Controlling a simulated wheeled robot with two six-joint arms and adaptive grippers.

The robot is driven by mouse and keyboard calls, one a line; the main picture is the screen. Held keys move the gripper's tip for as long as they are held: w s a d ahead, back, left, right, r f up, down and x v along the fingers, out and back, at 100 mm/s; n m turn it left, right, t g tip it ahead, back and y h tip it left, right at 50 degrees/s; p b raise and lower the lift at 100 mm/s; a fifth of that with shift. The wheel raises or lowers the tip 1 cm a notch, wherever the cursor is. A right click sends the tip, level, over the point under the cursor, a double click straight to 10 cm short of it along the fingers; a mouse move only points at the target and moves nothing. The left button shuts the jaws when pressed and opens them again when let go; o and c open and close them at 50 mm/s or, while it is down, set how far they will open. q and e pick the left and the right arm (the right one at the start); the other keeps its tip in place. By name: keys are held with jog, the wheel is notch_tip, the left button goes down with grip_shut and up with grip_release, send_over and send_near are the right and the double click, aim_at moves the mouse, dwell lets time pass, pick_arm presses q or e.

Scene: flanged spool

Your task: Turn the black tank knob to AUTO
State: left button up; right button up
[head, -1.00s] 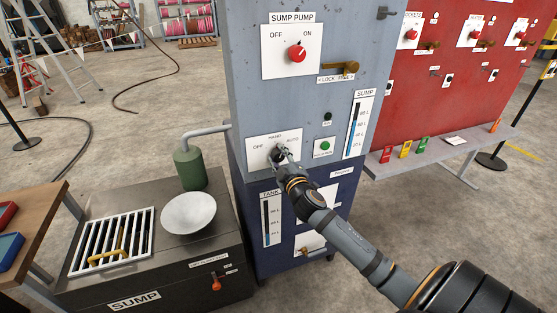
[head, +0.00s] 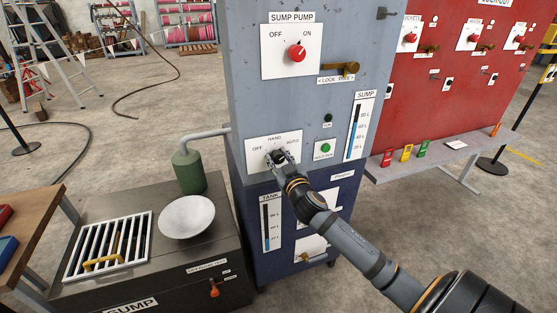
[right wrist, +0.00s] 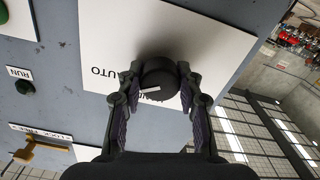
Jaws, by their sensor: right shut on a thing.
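The black tank knob (right wrist: 158,78) sits on a white plate (head: 262,146) marked OFF, HAND and AUTO, low on the grey cabinet front. My right gripper (head: 279,156) reaches it from the lower right and hides most of it in the head view. In the right wrist view my right gripper's (right wrist: 158,80) two fingers close on opposite sides of the knob. A short white mark shows on the knob's face, near the partly covered HAND label; its exact setting is hard to tell. The AUTO label (right wrist: 104,72) shows beside the left finger. My left gripper is out of view.
Above is the red SUMP PUMP knob (head: 297,53) with a brass lock lever (head: 347,68). A green button (head: 325,148) sits right of the tank plate. A sump box (head: 190,275) with grate, bowl (head: 187,217) and green canister (head: 189,172) stands at the left.

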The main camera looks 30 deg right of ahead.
jog(key=shift+f, duration=0.2)
dwell(0.3)
jog(key=o, duration=0.9)
jog(key=shift+c, duration=0.2)
jog(key=o, duration=0.3)
jog(key=shift+r, duration=0.1)
jog(key=shift+s, duration=0.1)
jog(key=v, duration=1.2)
